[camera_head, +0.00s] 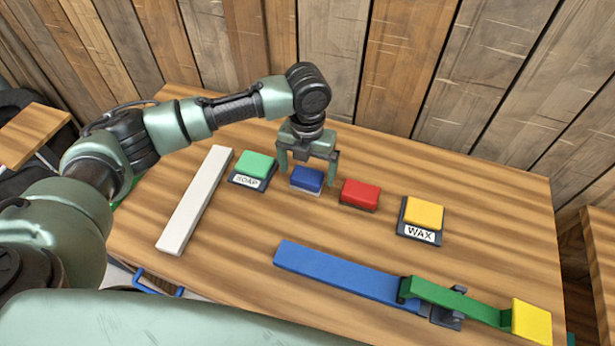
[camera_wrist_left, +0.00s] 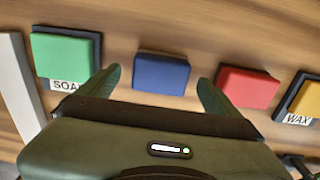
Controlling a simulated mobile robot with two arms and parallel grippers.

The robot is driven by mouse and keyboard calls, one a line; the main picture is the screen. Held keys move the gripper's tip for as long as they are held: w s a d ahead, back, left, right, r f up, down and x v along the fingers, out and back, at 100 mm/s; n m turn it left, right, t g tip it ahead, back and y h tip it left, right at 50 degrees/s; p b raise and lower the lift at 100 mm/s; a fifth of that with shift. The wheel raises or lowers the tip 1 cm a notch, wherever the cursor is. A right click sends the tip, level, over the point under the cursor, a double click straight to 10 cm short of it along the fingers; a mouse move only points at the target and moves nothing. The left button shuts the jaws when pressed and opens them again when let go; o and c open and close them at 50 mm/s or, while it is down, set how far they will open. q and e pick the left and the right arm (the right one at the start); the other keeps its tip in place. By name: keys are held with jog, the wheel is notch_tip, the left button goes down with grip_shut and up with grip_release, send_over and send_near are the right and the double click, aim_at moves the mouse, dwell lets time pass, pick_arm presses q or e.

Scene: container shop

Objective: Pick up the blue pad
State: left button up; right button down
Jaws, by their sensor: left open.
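The blue pad (camera_head: 308,179) lies on the wooden table between the green pad and the red pad. It also shows in the left wrist view (camera_wrist_left: 161,74), centred between my fingers. My left gripper (camera_head: 307,178) points down over the blue pad with its two fingers apart, one toward each side of it. It is open and holds nothing. In the left wrist view the fingers (camera_wrist_left: 160,90) stand left and right of the pad with gaps. I cannot tell how far the fingertips are above the table. My right gripper is not in view.
A green pad (camera_head: 256,163) on a SOAP holder is left and a red pad (camera_head: 360,193) is close on the right. A yellow pad (camera_head: 424,211) sits on a WAX holder. A white bar (camera_head: 195,200) and a long blue bar (camera_head: 345,275) lie nearby. Plank walls stand behind.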

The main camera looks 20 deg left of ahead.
aim_at(308, 175)
pick_arm(q)
jog(key=shift+f, duration=1.35)
jog(key=c, duration=1.5)
jog(key=shift+r, duration=0.1)
notch_tip(308, 175, up, 20)
jog(key=shift+f+b, duration=0.1)
jog(key=shift+b, duration=0.4)
